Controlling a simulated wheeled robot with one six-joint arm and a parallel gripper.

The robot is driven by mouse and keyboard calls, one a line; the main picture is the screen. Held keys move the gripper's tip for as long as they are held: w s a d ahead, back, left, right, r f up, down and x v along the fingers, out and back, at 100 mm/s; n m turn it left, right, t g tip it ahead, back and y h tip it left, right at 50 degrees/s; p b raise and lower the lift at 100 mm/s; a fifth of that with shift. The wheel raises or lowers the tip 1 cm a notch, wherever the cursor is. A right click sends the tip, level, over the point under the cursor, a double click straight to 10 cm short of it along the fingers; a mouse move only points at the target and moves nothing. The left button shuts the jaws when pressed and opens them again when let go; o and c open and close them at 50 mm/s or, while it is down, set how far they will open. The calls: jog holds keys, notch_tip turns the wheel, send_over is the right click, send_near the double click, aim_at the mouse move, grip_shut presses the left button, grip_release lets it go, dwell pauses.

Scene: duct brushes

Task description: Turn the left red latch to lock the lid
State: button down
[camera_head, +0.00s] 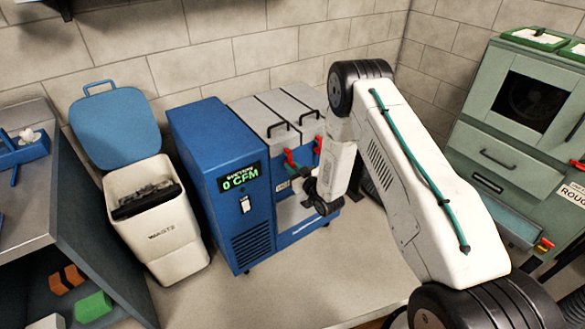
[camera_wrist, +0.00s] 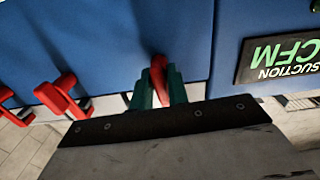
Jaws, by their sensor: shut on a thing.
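The blue suction unit (camera_head: 215,175) stands by the wall with grey lids (camera_head: 262,117) lying shut on top. The left red latch (camera_head: 289,157) is on its front, nearest the display. In the wrist view, the green fingers of my gripper (camera_wrist: 158,92) are shut on this red latch (camera_wrist: 158,72), one on each side. Its red bar points nearly straight along the fingers; its lower part is hidden between them. In the head view, my gripper (camera_head: 301,174) is at the latch, partly hidden by my wrist.
Another red latch (camera_head: 317,144) sits to the right; the wrist view shows two unheld red latches (camera_wrist: 62,96) at its left. The display (camera_head: 239,178) reads 0 CFM. A white waste bin (camera_head: 160,230) stands left, a green cabinet (camera_head: 505,150) right. The floor in front is clear.

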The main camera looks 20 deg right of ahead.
jog(key=shift+s+f+m, duration=0.1)
jog(key=shift+m, duration=0.3)
jog(key=c, duration=1.5)
grip_release()
jog(key=shift+v, duration=3.9)
